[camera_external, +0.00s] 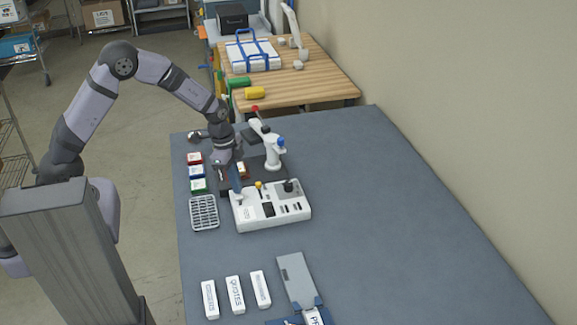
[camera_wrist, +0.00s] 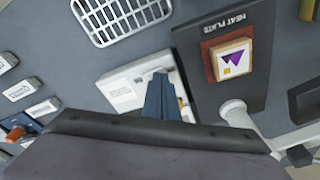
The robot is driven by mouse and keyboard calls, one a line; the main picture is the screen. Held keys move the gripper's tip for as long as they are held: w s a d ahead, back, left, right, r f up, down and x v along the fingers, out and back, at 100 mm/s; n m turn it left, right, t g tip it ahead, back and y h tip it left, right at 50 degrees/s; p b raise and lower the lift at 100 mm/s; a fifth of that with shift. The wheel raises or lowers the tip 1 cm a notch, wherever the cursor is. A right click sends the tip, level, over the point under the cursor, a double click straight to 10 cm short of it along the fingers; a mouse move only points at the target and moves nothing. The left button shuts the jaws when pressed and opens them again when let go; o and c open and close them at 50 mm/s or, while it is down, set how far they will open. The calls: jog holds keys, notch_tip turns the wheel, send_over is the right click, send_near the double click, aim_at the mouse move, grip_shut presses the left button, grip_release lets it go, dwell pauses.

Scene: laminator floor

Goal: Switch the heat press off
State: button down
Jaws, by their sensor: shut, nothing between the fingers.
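The heat press has a dark base (camera_external: 225,186) with a white post and arm (camera_external: 272,155) ending in a red knob. In the wrist view its base (camera_wrist: 252,75) carries a "HEAT PLATE" label and a badge block (camera_wrist: 231,60) with a purple mark. A white control box (camera_external: 272,217) with a yellow button, a dark knob and small switches stands in front of it; the wrist view shows part of the box (camera_wrist: 122,92). My gripper (camera_external: 237,190) is shut and empty, its blue fingers (camera_wrist: 160,76) over the box's left end. I cannot tell whether they touch it. The fingers hide part of the box.
A grey wire rack (camera_external: 204,213) and red, blue and green blocks (camera_external: 197,172) lie left of the press. The right side of the table is clear up to the wall.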

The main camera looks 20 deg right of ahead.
notch_tip(320, 180, up, 7)
jog(key=p, duration=0.5)
dwell(0.3)
dwell(0.5)
jog(key=s+a+f+n+y, duration=0.1)
jog(key=a+n+y, duration=0.1)
jog(key=a+n, duration=0.45)
jog(key=s+a+f+n+y, duration=0.15)
jog(key=a+n, duration=0.25)
jog(key=a, duration=0.5)
jog(key=w+a+r+n, duration=0.2)
jog(key=w+a+n, duration=0.2)
jog(key=a, duration=0.5)
jog(key=w+a+r+n+h, duration=0.1)
jog(key=w+a+r+n, duration=0.2)
jog(key=a, duration=0.6)
jog(key=w+a+r+n+h, duration=0.1)
jog(key=w+a+r+n, duration=0.2)
jog(key=a, duration=0.6)
jog(key=w+n, duration=0.2)
jog(key=n, duration=0.1)
jog(key=shift+w+a+r+t, duration=0.2)
jog(key=shift+w+a+t, duration=0.2)
jog(key=shift+n, duration=0.25)
